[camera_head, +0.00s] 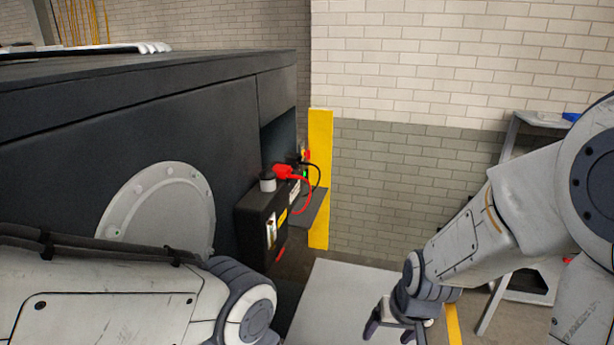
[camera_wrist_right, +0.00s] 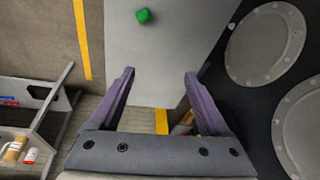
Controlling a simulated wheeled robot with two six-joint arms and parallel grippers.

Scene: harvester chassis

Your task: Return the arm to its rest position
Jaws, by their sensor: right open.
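My right arm (camera_head: 465,240) comes in from the right in the head view and reaches down at the lower right. Its gripper (camera_head: 395,328) points down over a pale grey surface. In the right wrist view the two purple fingers of the right gripper (camera_wrist_right: 158,92) are spread apart with nothing between them. My left arm (camera_head: 130,300) lies across the lower left of the head view, and its gripper is out of frame.
A dark chassis (camera_head: 110,130) fills the left, with a black box (camera_head: 262,222) and red connector (camera_head: 283,172) at its corner. A shelf (camera_wrist_right: 52,110) stands left in the wrist view.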

